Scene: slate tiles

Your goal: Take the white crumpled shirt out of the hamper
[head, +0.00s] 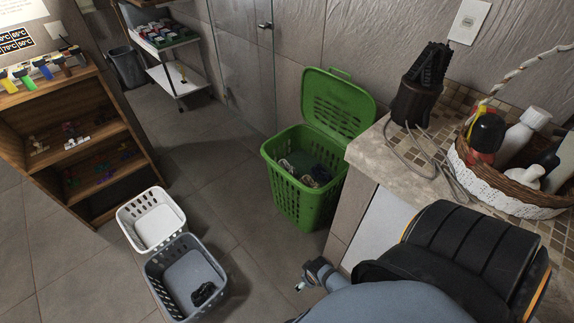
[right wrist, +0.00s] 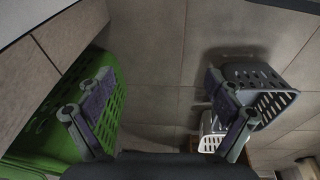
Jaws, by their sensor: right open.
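The green hamper (head: 301,205) stands on the floor against the wall with its lid (head: 338,103) open. Several crumpled garments (head: 306,179) lie low inside it, some pale and some dark; I cannot tell for sure which is the white shirt. My right gripper (right wrist: 160,105) is open and empty. In the head view it shows at the bottom centre, in front of the hamper and apart from it. In the right wrist view the hamper's side (right wrist: 115,115) is at left, partly behind a finger; its inside is hidden. My left gripper is not in view.
A white basket (head: 126,222), empty, and a grey basket (head: 216,264) with a dark garment (head: 204,293) stand left of the hamper. A counter (head: 365,150) with a wicker basket (head: 510,192) flanks the hamper on the right. A wooden shelf (head: 80,130) stands at left. Floor between is clear.

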